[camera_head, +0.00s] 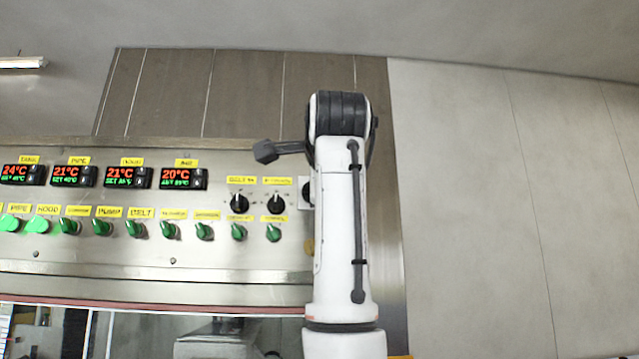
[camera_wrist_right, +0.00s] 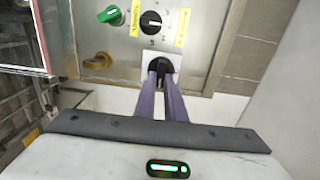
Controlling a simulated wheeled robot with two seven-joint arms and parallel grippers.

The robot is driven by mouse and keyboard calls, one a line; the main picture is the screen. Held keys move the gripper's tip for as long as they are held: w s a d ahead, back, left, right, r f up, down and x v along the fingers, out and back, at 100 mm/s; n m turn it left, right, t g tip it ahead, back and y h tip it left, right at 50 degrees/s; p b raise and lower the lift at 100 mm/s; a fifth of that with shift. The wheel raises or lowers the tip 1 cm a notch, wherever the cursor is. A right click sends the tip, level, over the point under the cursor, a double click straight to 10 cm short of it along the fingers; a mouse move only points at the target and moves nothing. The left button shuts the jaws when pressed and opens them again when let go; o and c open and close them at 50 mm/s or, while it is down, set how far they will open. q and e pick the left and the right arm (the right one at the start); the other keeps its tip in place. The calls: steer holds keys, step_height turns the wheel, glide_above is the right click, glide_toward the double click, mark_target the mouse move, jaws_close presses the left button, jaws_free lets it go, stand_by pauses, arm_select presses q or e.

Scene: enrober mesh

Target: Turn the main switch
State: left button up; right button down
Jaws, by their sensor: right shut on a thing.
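The main switch appears as a black round knob (camera_wrist_right: 160,64) on a white square plate in the right wrist view. The purple fingers of my right gripper (camera_wrist_right: 160,76) reach up to this knob and are shut on it. The fingertips cover part of the knob, so its exact angle is hard to read. In the head view my white right arm stands in front of the switch. My left gripper is in neither view.
The steel panel (camera_head: 120,255) holds several green knobs (camera_head: 135,228), two black knobs (camera_head: 239,203) and temperature displays (camera_head: 183,177). In the right wrist view an orange knob (camera_wrist_right: 98,61) and a green knob (camera_wrist_right: 110,15) are close by. A plain wall (camera_head: 480,200) lies to the right.

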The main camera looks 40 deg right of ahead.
steer(key=shift+f, duration=0.2)
stand_by(0.3)
steer(key=c, duration=1.8)
jaws_free()
steer(key=shift+s+d+r, duration=0.1)
steer(key=b+v, duration=0.2)
steer(key=v, duration=0.8)
steer(key=shift+s, duration=0.15)
